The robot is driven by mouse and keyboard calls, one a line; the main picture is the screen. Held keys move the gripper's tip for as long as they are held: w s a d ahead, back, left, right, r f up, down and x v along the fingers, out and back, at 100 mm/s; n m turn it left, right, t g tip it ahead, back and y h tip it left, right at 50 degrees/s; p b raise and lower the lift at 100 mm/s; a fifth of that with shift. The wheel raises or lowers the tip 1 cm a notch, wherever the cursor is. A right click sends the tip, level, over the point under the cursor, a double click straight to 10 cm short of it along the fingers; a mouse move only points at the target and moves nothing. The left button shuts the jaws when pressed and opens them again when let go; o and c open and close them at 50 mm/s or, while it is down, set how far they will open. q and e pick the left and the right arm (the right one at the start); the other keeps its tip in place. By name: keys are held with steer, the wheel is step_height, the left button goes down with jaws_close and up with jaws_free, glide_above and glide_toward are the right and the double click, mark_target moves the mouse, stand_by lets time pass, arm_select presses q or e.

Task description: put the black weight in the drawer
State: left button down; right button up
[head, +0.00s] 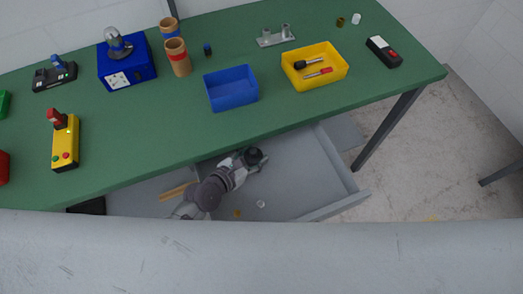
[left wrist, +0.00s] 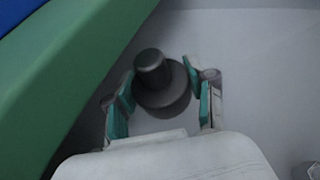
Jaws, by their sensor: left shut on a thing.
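The black weight (head: 253,155) is a dark round piece with a narrower knob. It shows large between the fingers in the left wrist view (left wrist: 153,68). My left gripper (head: 246,160) is shut on it, with a green-padded finger on either side. The grey drawer (head: 310,165) is pulled out below the green table's front edge. In the head view the gripper and weight are over the drawer's inside, near the table edge. I cannot tell whether the weight touches the drawer floor. My right gripper is not in view.
The green table (head: 190,125) overhangs the drawer's back. On it stand a blue bin (head: 231,90), a yellow bin (head: 314,68) with tools, and a yellow joystick box (head: 66,145). Small items (head: 261,204) lie in the drawer near its front. The drawer's right part is clear.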

mark_target(248, 163)
arm_select(q)
steer(key=shift+f+b+x, duration=0.15)
steer(key=shift+f+x, duration=0.05)
steer(key=shift+x, duration=0.95)
steer(key=shift+f+b+x, duration=0.15)
steer(key=shift+f+x, duration=0.05)
steer(key=shift+x, duration=1)
steer(key=shift+s+a, duration=0.15)
steer(key=shift+f, duration=0.15)
steer(key=shift+c, duration=1.9)
jaws_free()
steer(key=shift+s, duration=0.1)
steer(key=shift+r, duration=0.25)
steer(key=v, duration=0.7)
steer(key=shift+s+a, duration=0.2)
steer(key=shift+s, duration=0.05)
